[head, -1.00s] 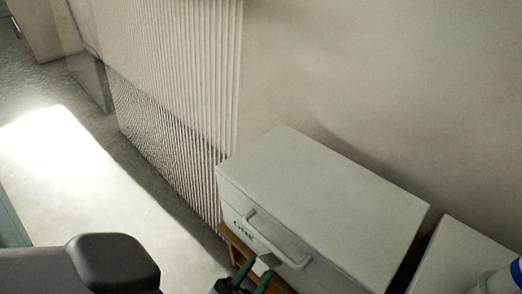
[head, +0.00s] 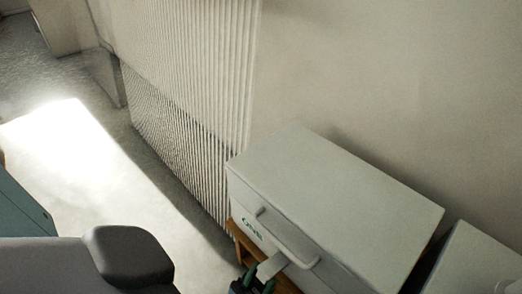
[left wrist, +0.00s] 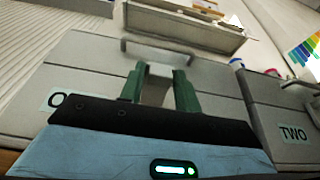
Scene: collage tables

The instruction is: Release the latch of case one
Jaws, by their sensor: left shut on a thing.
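Case one (head: 330,195) is a closed pale grey box with a green "ONE" label (head: 252,227) and a light bar handle (head: 290,240) on its front. Its light grey latch (head: 272,265) is at the front below the handle. My left gripper (head: 262,277) is at the latch, partly cut by the lower edge. In the left wrist view the green fingers of my left gripper (left wrist: 158,88) are shut on the latch (left wrist: 155,82), one on each side. The fingers and gripper body cover part of the case front and label. My right gripper is not in view.
Case two (left wrist: 285,105), labelled "TWO", stands close on the right; its top (head: 465,265) shows in the head view. Case one sits on a wooden surface (head: 245,243). A ribbed panel (head: 190,100) and a plain wall stand behind. Open floor (head: 90,170) lies left.

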